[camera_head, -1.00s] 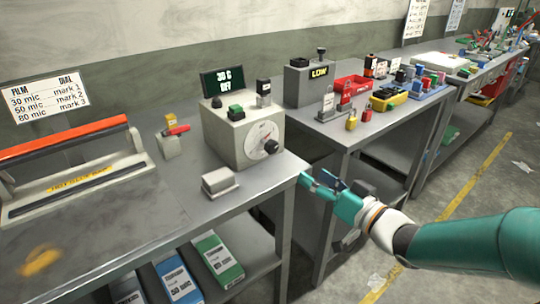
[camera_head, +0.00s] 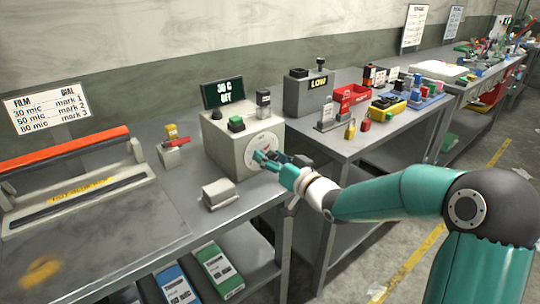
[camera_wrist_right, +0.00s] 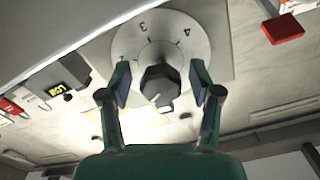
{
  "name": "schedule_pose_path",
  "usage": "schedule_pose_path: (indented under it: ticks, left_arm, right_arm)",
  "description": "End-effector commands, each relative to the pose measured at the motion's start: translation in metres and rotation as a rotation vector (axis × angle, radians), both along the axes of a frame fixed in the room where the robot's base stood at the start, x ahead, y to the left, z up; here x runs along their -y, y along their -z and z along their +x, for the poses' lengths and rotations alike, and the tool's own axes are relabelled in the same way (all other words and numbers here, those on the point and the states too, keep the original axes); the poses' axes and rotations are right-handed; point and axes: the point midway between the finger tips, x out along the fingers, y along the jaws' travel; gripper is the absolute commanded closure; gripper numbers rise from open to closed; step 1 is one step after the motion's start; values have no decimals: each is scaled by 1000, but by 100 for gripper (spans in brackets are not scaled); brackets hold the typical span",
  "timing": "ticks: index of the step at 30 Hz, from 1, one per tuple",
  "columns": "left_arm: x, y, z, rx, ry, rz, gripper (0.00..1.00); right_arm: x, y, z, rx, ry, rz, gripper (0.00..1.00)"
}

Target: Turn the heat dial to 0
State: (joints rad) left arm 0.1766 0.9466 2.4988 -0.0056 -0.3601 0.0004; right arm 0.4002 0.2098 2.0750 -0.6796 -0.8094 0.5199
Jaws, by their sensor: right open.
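The heat dial is a round pale plate (camera_head: 252,146) on the front of a grey control box (camera_head: 226,142). In the right wrist view the dial plate (camera_wrist_right: 187,32) carries printed numbers, with 3 and 4 readable, and a dark knob (camera_wrist_right: 160,84) at its middle. A display (camera_head: 224,92) above the box reads "30 C OFF". My right gripper (camera_head: 267,158) is at the dial and covers the knob in the head view. In the right wrist view its open fingers (camera_wrist_right: 158,90) stand on either side of the knob, with gaps visible. My left gripper is not in view.
A grey block (camera_head: 219,194) lies on the bench before the box. A sealer with an orange bar (camera_head: 62,150) stands left. A box marked LOW (camera_head: 308,92), a red bin (camera_head: 352,98) and a yellow padlock (camera_head: 350,130) stand on the bench behind.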

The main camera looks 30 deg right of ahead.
Motion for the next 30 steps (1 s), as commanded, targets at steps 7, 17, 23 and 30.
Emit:
schedule_pose_path:
  ticks: [7,17,23,30]
  left_arm:
    - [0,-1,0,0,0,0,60]
    - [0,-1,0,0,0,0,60]
    - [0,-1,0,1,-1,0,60]
    - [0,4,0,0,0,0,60]
  right_arm:
    - [-1,0,6,0,0,0,36]
    - [-1,0,6,-1,-1,0,68]
    - [3,0,6,0,1,-1,98]
    - [0,1,6,3,2,-19,98]
